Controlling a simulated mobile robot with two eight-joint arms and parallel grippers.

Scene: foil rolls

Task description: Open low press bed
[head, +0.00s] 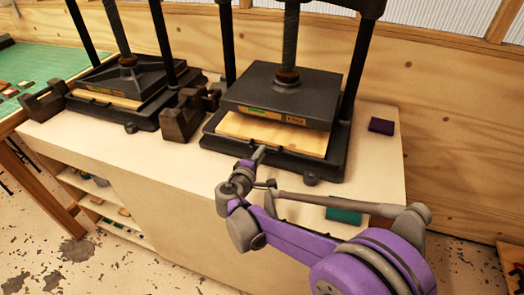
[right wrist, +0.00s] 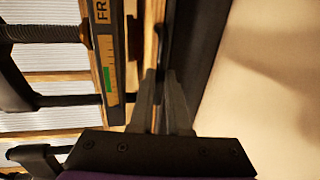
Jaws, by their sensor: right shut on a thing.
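The nearer press stands at the right of the bench in the head view. Its black upper plate (head: 280,92) hangs above a pale wooden press bed (head: 270,133), with a narrow gap between them. My right gripper (head: 260,154) is at the front edge of this bed. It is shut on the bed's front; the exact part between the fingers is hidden. In the right wrist view my fingers (right wrist: 161,80) point along the wooden bed edge (right wrist: 152,40), beside the plate's label (right wrist: 107,50). My left gripper is not in view.
A second black press (head: 125,75) stands at the left. Dark blocks (head: 182,115) sit between the presses. The bench top in front of the presses is mostly clear.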

